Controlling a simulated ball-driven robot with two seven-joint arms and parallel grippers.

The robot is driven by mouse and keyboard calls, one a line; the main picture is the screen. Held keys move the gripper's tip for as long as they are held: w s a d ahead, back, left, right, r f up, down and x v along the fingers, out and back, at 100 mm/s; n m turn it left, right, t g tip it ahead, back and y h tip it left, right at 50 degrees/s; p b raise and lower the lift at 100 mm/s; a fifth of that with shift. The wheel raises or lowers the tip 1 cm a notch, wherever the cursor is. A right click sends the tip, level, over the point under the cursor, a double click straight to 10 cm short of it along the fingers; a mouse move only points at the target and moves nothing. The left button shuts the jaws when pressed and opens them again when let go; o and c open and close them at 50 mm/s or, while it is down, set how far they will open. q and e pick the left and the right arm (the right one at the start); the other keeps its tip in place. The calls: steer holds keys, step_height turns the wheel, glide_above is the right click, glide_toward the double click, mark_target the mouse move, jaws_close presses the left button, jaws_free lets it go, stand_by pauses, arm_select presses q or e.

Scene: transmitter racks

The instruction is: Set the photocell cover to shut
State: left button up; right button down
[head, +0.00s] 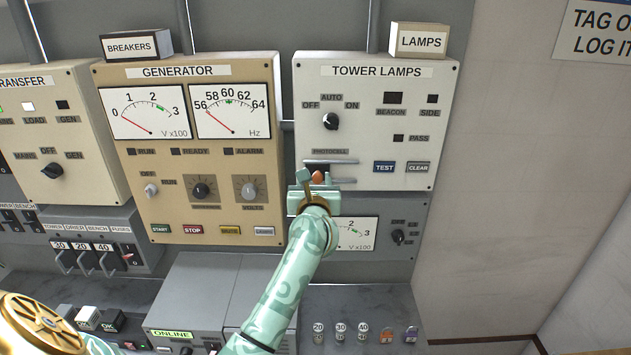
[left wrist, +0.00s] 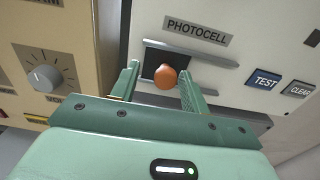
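The photocell fitting is on the tower lamps panel (head: 376,92), under its PHOTOCELL label. In the left wrist view, a dark square (left wrist: 152,61) sits between two grey rails, and an orange knob (left wrist: 165,77) stands out in front of it. I cannot tell whether the dark square is the cover or the opening behind it. My left gripper (head: 316,180) is at the fitting. In the left wrist view its fingers (left wrist: 160,70) are apart, one on each side of the knob, with visible gaps. The gripper hides the fitting's lower part in the head view. My right gripper is not in view.
The rotary switch (head: 331,121) is above the fitting. TEST (head: 384,167) and CLEAR (head: 418,168) buttons are to its right. The generator panel (head: 112,75) is to the left, and a meter panel (head: 375,268) is below.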

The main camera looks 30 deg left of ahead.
arm_select(q)
steer(key=shift+d, duration=0.1)
steer(key=shift+s+d, duration=0.1)
steer(key=shift+d, duration=0.1)
steer(key=b+v, duration=0.3)
steer(key=v, duration=1.3)
steer(key=shift+a, duration=0.2)
